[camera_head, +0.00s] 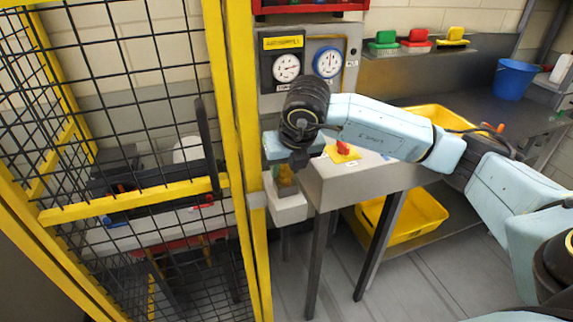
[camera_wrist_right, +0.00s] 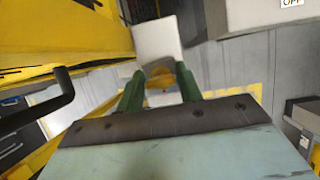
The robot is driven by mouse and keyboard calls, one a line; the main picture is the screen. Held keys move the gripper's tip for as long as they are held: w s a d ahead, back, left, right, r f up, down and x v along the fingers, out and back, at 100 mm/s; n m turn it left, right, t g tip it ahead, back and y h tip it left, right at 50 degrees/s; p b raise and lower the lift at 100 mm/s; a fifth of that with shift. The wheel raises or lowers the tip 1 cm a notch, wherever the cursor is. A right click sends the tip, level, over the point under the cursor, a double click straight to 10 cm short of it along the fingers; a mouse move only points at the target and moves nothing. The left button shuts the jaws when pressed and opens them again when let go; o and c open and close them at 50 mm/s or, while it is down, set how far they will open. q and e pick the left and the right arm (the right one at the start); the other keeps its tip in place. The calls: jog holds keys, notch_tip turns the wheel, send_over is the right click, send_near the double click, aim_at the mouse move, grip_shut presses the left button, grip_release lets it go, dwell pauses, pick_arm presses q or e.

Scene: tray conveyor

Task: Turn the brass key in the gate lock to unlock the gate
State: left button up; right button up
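The gate (camera_head: 239,120) has a yellow frame with black mesh and stands upright at the left in the head view. A pale grey lock box (camera_head: 288,211) sits just right of its post; its pale body also shows in the right wrist view (camera_wrist_right: 157,37). The brass key (camera_head: 285,178) stands at the box, partly hidden; in the right wrist view the brass (camera_wrist_right: 160,97) lies between the green fingers. My right gripper (camera_head: 286,168) points down over the box, and its fingers (camera_wrist_right: 161,80) appear closed on the key's two sides. My left gripper is out of view.
A grey table (camera_head: 360,178) with a red knob (camera_head: 343,147) stands close right of the lock box. A panel with two gauges (camera_head: 286,68) is behind my arm. A yellow crate (camera_head: 420,222) sits below, and a blue bucket (camera_head: 513,79) stands on the back counter.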

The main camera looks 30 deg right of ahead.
jog(key=c, duration=0.6)
jog(key=shift+a+m, duration=0.1)
jog(key=shift+m, duration=0.4)
jog(key=shift+c, duration=0.2)
jog(key=shift+m+h+b, duration=0.3)
jog(key=shift+m+h, duration=0.3)
jog(key=shift+m, duration=0.4)
jog(key=shift+m, duration=0.5)
jog(key=shift+m+g+h, duration=0.5)
jog(key=shift+m, duration=0.5)
jog(key=shift+s+m+g+h, duration=0.1)
jog(key=shift+m+g+h, duration=0.3)
jog(key=shift+m, duration=1.1)
